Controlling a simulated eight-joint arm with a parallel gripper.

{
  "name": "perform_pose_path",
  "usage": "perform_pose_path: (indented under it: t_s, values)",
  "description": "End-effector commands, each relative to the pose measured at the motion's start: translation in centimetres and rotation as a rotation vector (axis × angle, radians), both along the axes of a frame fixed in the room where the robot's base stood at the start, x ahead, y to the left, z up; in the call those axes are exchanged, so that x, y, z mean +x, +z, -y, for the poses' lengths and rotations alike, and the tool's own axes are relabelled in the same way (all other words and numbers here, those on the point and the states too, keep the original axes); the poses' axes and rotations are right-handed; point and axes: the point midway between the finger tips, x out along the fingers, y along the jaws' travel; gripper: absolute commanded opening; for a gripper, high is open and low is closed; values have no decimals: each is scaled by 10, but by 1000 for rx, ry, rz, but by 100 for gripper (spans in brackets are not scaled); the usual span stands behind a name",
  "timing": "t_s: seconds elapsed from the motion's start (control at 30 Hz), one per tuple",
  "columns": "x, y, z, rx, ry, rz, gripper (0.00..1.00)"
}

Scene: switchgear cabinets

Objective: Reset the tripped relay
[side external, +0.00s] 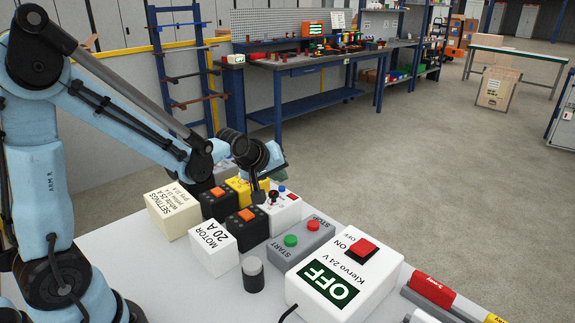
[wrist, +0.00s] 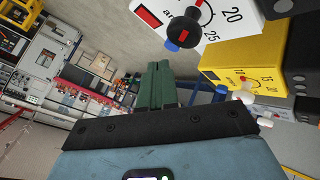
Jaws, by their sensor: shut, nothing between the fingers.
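In the wrist view the white relay (wrist: 215,18) shows a dial marked 20 and 25, a red rectangle, a black knob with a red mark and a blue button (wrist: 171,46). A yellow relay (side external: 237,186) is beside it, and it also shows in the wrist view (wrist: 245,66). Black relays with orange parts (side external: 245,222) stand nearby. My gripper (wrist: 157,68) is shut and empty, its green fingers apart from the white relay in the picture. In the side view it is over the relays, its fingertips hard to make out.
A MOTOR 20 A block (side external: 214,245), a SETTINGS block (side external: 173,209), a grey START box (side external: 300,243) with green and red buttons, and a dark cylinder (side external: 253,276) stand around the relays. A white Klervo box (side external: 345,280) displays OFF. Red and yellow items lie at right.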

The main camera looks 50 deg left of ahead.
Motion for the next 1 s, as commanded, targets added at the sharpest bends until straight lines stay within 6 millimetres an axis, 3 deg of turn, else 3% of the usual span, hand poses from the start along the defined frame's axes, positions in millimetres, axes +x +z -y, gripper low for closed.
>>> perform_pose_path:
  t_s: [1.0]
  values:
    - [0, -9, 0, 0, 0, 0, 0]
